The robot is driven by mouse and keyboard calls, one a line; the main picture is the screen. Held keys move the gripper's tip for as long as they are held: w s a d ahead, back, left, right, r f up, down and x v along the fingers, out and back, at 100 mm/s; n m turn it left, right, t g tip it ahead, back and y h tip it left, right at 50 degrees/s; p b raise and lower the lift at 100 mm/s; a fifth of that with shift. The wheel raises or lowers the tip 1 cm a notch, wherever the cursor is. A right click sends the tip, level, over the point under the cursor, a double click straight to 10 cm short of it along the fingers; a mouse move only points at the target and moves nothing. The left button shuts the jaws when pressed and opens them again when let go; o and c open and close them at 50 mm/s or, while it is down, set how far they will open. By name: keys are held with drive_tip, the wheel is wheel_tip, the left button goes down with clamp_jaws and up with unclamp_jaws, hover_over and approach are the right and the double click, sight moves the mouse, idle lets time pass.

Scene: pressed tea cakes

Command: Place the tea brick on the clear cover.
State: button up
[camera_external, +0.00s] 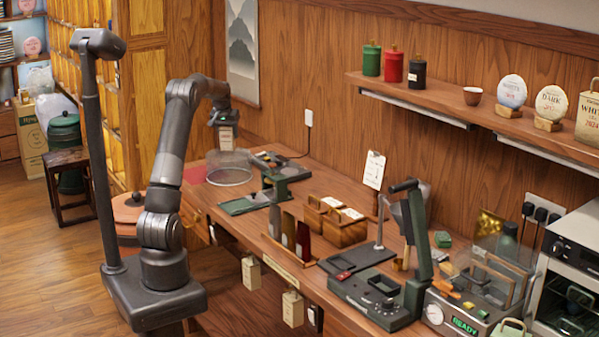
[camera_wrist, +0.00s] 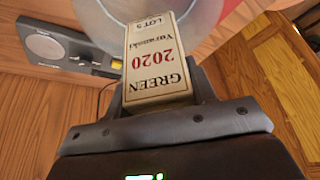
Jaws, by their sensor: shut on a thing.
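The tea brick (camera_external: 226,139) is a pale labelled block held upright in my gripper (camera_external: 225,122). In the wrist view the tea brick (camera_wrist: 158,60) reads "GREEN 2020" upside down, and my gripper (camera_wrist: 158,98) is shut on it with a finger on each side. The clear cover (camera_external: 229,171) is a round see-through dome on the far left end of the counter. The tea brick hangs above it, with a visible gap in the outside view. In the wrist view the clear cover (camera_wrist: 204,22) shows behind the brick's far end.
A red mat (camera_external: 193,175) lies left of the cover. A shelf (camera_external: 460,100) runs along the wall.

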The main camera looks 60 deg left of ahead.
drive_tip(key=shift+f, duration=0.75)
drive_tip(key=o, duration=1)
drive_tip(key=shift+f, duration=0.15)
drive_tip(key=shift+o, duration=0.2)
